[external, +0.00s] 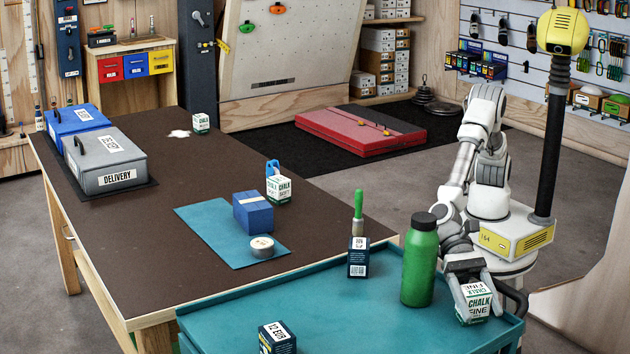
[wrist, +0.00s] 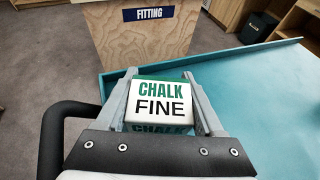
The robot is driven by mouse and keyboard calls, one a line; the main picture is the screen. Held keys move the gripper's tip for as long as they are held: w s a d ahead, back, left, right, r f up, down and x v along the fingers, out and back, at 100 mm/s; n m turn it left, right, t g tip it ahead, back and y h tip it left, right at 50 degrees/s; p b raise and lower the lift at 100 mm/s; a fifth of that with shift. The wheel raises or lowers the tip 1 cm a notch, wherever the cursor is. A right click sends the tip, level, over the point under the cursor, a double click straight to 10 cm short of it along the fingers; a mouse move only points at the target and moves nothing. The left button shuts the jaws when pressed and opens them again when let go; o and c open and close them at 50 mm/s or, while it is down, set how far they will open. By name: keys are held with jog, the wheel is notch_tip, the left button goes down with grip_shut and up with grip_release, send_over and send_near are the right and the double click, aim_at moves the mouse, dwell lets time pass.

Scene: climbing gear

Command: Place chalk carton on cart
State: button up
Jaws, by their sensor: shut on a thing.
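My gripper (external: 466,281) is shut on a white and green chalk carton (external: 478,302) at the right end of the teal cart (external: 345,319). The carton's label reads CHALK FINE. In the wrist view the carton (wrist: 160,103) sits between the two fingers (wrist: 160,100), with the cart's teal top (wrist: 255,85) behind it and to the right. The carton is at or just above the cart top near its edge; I cannot tell whether it touches.
A green bottle (external: 420,262) stands on the cart just left of my gripper. Dark cartons (external: 358,260) and (external: 277,338) also stand there. The cart's middle is clear. The brown table (external: 150,225) holds another chalk carton (external: 279,190), a blue block (external: 253,213) and a tape roll (external: 262,247).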

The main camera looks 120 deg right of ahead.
jog(key=o, duration=1.2)
jog(key=shift+r, duration=0.1)
jog(key=shift+d+r+p, duration=0.1)
jog(key=shift+r+p, duration=0.1)
jog(key=shift+p, duration=0.15)
jog(key=p+v, duration=0.1)
jog(key=v, duration=1)
jog(key=shift+s+d, duration=0.1)
jog(key=shift+d, duration=0.05)
jog(key=shift+s+d, duration=0.1)
jog(key=shift+d, duration=0.05)
